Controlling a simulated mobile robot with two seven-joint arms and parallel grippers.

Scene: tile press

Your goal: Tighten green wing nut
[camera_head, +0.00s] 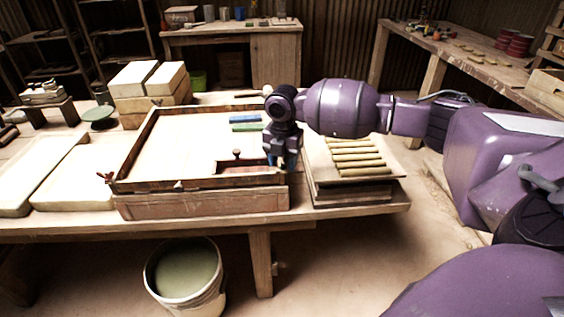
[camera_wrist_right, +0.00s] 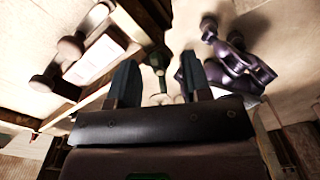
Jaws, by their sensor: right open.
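A dark green part that looks like the green wing nut (camera_wrist_right: 156,60) shows in the right wrist view, between my two fingertips and beyond them. I cannot tell whether the fingers touch it. My right gripper (camera_head: 283,160) points down at the right edge of the wooden press frame (camera_head: 140,150), and its blue fingers are apart. It also shows in the right wrist view (camera_wrist_right: 158,75) with an open gap. In the head view the gripper hides the green nut. A reddish wing nut (camera_head: 105,177) sits at the frame's left corner. My left gripper is not in view.
Green and blue bars (camera_head: 245,127) lie on the press bed. A board with several yellowish strips (camera_head: 358,162) is right of the gripper. Pale slabs (camera_head: 75,190) lie at left. A bucket (camera_head: 204,299) stands on the floor in front of the table.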

